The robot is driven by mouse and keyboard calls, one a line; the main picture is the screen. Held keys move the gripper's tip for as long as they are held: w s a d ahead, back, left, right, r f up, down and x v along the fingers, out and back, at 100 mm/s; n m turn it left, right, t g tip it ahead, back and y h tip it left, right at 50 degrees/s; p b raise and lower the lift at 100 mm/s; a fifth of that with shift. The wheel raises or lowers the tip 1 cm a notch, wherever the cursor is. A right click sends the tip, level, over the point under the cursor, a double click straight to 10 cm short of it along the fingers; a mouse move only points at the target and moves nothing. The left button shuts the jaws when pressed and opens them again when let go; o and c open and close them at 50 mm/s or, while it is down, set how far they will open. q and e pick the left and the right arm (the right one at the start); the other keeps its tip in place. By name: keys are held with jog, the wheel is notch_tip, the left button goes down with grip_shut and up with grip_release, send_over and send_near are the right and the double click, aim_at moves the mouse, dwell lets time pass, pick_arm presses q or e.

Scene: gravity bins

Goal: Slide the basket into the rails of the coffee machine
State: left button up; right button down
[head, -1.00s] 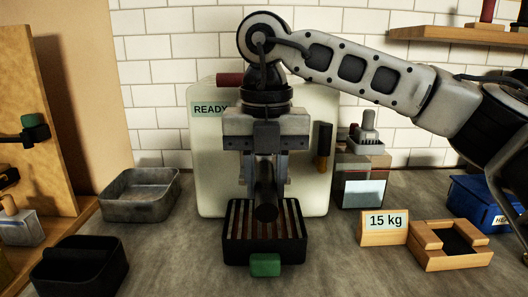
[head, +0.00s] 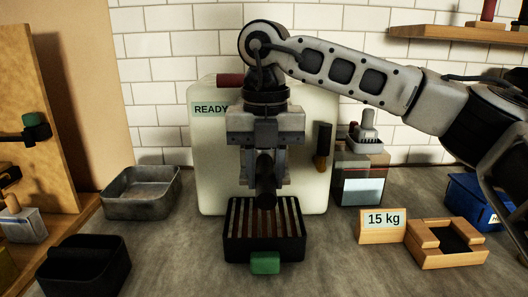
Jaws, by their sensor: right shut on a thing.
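The cream coffee machine (head: 220,165) stands at the centre against the tiled wall, with a "READY" label on its upper left. My right gripper (head: 265,172) is in front of the machine, pointing down, and is shut on the dark handle of the basket (head: 266,195). The handle points toward me, above the slatted drip tray. The basket's head and the machine's rails are hidden behind my gripper, so I cannot tell how they meet. My left gripper is not in view.
The black drip tray (head: 237,243) with a green tab (head: 265,262) sits below the handle. A grey metal pan (head: 140,207) and a black bin (head: 55,275) stand left. A grinder (head: 362,165), a "15 kg" sign (head: 382,224) and a wooden stand (head: 445,260) stand right.

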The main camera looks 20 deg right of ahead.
aim_at(265, 161)
jog(key=shift+w, duration=0.1)
dwell(0.3)
jog(key=shift+w+d+p, duration=0.25)
jog(key=shift+w+p, duration=0.35)
jog(key=shift+w, duration=0.15)
jog(key=shift+w+d+p, duration=0.2)
jog(key=shift+w+p, duration=0.35)
jog(key=shift+w, duration=0.2)
jog(key=shift+r, duration=0.1)
jog(key=c, duration=1)
grip_release()
jog(key=shift+w, duration=0.1)
jog(key=shift+c, duration=0.2)
